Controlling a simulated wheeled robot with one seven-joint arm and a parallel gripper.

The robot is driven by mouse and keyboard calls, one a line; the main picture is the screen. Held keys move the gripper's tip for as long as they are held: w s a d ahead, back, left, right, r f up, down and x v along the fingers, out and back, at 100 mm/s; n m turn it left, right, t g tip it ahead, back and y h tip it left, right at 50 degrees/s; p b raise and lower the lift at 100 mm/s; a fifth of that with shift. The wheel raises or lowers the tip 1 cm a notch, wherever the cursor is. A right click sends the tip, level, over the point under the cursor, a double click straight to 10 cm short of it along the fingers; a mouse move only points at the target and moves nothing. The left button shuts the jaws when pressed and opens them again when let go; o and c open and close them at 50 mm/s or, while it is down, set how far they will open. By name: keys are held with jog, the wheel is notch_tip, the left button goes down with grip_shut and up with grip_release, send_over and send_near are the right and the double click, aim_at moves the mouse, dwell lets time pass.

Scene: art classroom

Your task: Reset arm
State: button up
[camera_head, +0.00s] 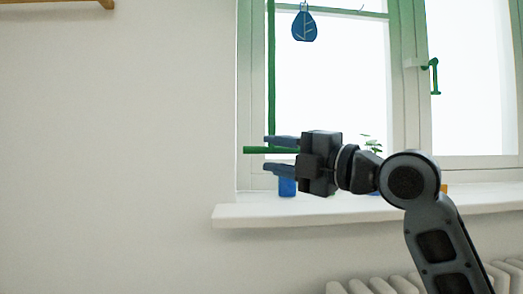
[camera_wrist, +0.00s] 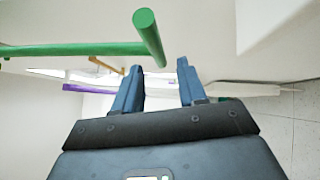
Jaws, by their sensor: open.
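My gripper (camera_head: 267,154) is raised in front of the window in the head view, with its two blue fingers pointing left. The fingers are apart. The wrist view shows the open gripper (camera_wrist: 158,68) with nothing clamped between its fingers. A green bar (camera_head: 256,150) shows level with the gap between the fingers in the head view. In the wrist view the end of a green rod (camera_wrist: 147,28) appears just beyond the fingertips. I cannot tell how far it is from them. My arm bends at the elbow and comes up from the lower right.
The white window sill (camera_head: 260,216) lies behind and below my gripper. A blue container (camera_head: 287,188) and a partly hidden plant (camera_head: 372,144) stand there. A blue ornament (camera_head: 304,27) hangs above. A radiator (camera_head: 375,287) is at the bottom.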

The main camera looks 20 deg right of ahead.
jog(key=shift+v, duration=1.15)
